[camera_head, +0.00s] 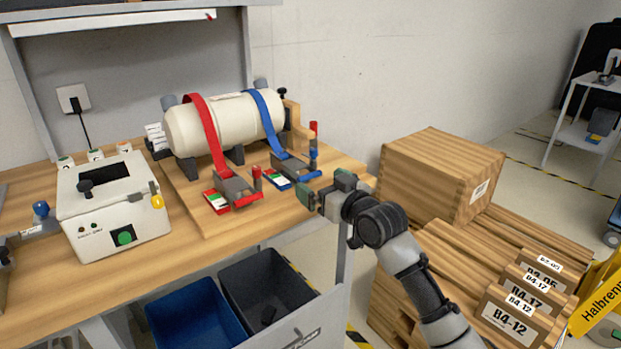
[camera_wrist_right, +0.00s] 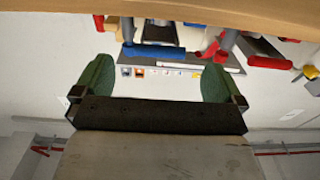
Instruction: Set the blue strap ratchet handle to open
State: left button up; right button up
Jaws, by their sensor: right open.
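The blue strap (camera_head: 268,118) runs over a white tank (camera_head: 228,125) down to its ratchet (camera_head: 292,167) on the wooden board. In the right wrist view, a blue grip (camera_wrist_right: 157,52) lies beyond and between the two green fingertips (camera_wrist_right: 156,78). My left gripper is not in view.
A red strap (camera_head: 208,135) with its red-handled ratchet (camera_head: 236,188) sits to the left. A white box with a green button (camera_head: 112,210) is further left. Stacked wooden crates (camera_head: 440,175) stand right of the bench. Blue (camera_head: 195,318) and dark bins (camera_head: 262,285) sit below.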

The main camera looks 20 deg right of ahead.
aim_at(312, 177)
jog(key=x, duration=0.5)
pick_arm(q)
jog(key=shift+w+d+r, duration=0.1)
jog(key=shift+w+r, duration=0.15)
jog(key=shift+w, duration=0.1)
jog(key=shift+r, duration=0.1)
pick_arm(e)
jog(key=c, duration=1.2)
